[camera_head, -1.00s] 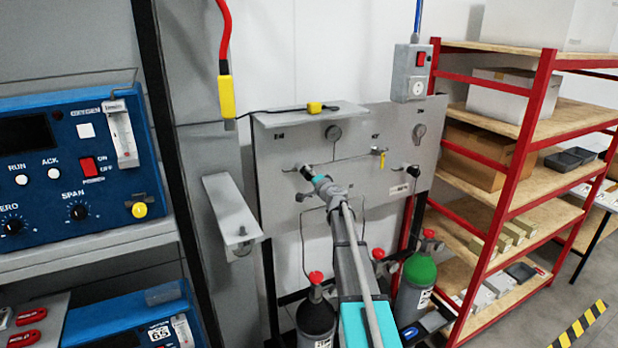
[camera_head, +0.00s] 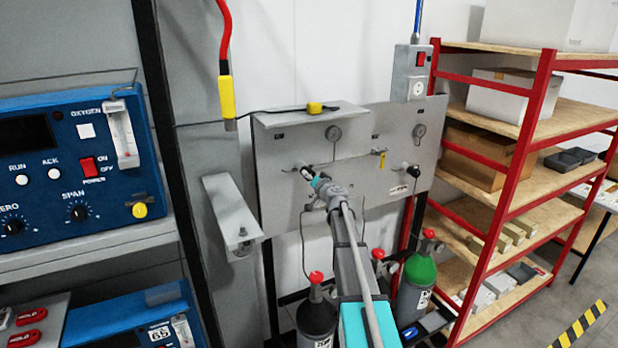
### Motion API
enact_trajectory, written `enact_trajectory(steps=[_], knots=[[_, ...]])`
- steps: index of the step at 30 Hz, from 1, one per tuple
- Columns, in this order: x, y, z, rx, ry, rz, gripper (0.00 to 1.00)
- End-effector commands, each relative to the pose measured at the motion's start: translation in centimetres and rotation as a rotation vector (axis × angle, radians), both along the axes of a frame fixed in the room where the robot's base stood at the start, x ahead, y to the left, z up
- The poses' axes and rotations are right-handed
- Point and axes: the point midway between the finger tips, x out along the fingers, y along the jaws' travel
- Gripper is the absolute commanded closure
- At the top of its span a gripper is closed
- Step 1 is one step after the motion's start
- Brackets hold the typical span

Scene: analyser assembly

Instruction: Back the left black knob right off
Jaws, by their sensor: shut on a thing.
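The grey gas panel (camera_head: 285,195) stands upright against the wall. My gripper (camera_head: 309,176) is at its left part, with its fingertips shut around the left black knob (camera_head: 305,173). The knob is small and dark, and partly hidden by the fingers. I cannot tell how far it stands out from its valve. A second black knob (camera_head: 414,171) is on the right side of the panel, apart from my gripper.
A ledge (camera_head: 310,115) juts out above. Gas cylinders (camera_head: 418,275) stand below. A red-framed shelf (camera_head: 520,150) is right, a blue analyser (camera_head: 75,165) left.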

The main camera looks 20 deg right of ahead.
Motion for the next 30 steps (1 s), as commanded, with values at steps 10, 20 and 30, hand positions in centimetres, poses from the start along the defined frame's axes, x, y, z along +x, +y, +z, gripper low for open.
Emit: enact_trajectory(steps=[10, 20, 30], knots=[[-0.14, 0.11, -0.1, -0.013, 0.001, 0.002, 0.89], [-0.09, 0.06, -0.06, -0.01, 0.0, 0.001, 0.07], [-0.11, 0.03, -0.03, -0.008, 0.001, 0.001, 0.07]])
